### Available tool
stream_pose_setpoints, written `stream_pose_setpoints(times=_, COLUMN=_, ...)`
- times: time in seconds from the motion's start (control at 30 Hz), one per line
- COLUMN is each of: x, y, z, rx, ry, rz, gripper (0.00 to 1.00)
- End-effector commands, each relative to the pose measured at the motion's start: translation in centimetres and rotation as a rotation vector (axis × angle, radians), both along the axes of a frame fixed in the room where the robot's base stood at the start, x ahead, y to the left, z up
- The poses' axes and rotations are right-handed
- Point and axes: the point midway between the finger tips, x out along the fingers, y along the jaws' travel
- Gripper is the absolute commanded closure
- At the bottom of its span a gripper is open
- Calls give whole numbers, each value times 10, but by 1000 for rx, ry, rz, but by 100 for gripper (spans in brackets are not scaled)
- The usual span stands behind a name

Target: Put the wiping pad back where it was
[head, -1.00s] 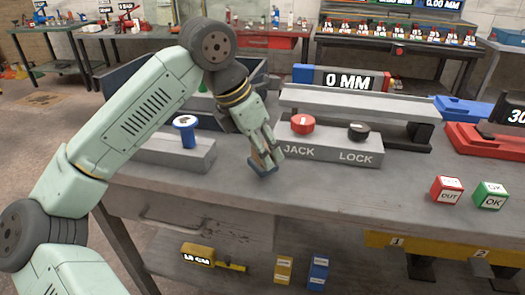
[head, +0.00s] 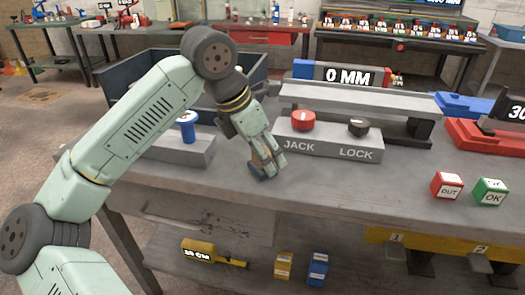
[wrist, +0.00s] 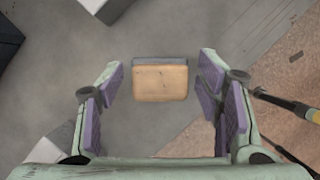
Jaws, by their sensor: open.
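The wiping pad, a small tan block with a dark blue-grey base, stands on the grey bench top near its front edge in the head view (head: 257,165). In the wrist view the pad (wrist: 160,83) lies centred between my fingers, with a clear gap on each side. My gripper (head: 272,162) is open at the pad and points down. It also shows in the wrist view (wrist: 162,85) with both purple finger pads apart. The fingers partly hide the pad in the head view.
Right of my gripper is the grey block with a red JACK knob (head: 303,120) and a black LOCK knob (head: 358,127). Left is a grey block with a blue knob (head: 187,128). Red (head: 446,186) and green (head: 490,191) cubes sit farther right. The front middle of the bench is clear.

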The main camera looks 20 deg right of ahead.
Motion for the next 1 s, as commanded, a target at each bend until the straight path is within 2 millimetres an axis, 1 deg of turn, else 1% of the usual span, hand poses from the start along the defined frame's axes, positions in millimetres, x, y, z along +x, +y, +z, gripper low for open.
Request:
stream_pose_setpoints(times=0.17, x=0, y=0, z=1, rx=0, ry=0, rz=0, gripper=40)
stream_pose_setpoints(times=0.27, x=0, y=0, z=8, rx=-1, ry=0, rz=0, gripper=40)
stream_pose_setpoints(times=0.33, x=0, y=4, z=13, rx=-1, ry=-2, rz=2, gripper=40)
stream_pose_setpoints(times=0.47, x=-2, y=14, z=37, rx=1, ry=-3, rz=2, gripper=40)
stream_pose_setpoints(times=0.6, x=-4, y=27, z=67, rx=1, ry=-2, rz=4, gripper=40)
stream_pose_setpoints(times=0.7, x=-5, y=34, z=85, rx=0, ry=-2, rz=2, gripper=40)
stream_pose_setpoints(times=0.83, x=-6, y=41, z=102, rx=0, ry=-1, rz=3, gripper=40)
stream_pose_setpoints(times=1.0, x=-8, y=46, z=113, rx=0, ry=0, rz=0, gripper=40)
